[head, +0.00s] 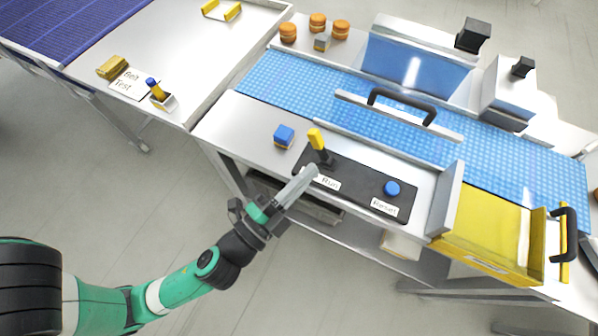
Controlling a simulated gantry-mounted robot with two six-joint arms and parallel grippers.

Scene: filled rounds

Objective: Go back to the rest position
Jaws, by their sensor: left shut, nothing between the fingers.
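My left gripper (309,171) is at the end of the green and black arm that comes in from the lower left. Its fingers are shut with nothing between them. The tip is close to the near edge of the dark control panel (358,187), by the "Run" label (326,181) and the base of the yellow-handled lever (317,141). I cannot tell whether it touches the panel. My right gripper is not in view.
The panel also has a blue "Reset" button (392,188). A blue block (284,135) sits left of the lever. A blue conveyor (300,89) runs behind. A yellow bin (487,236) stands at right. The floor (340,290) in front is clear.

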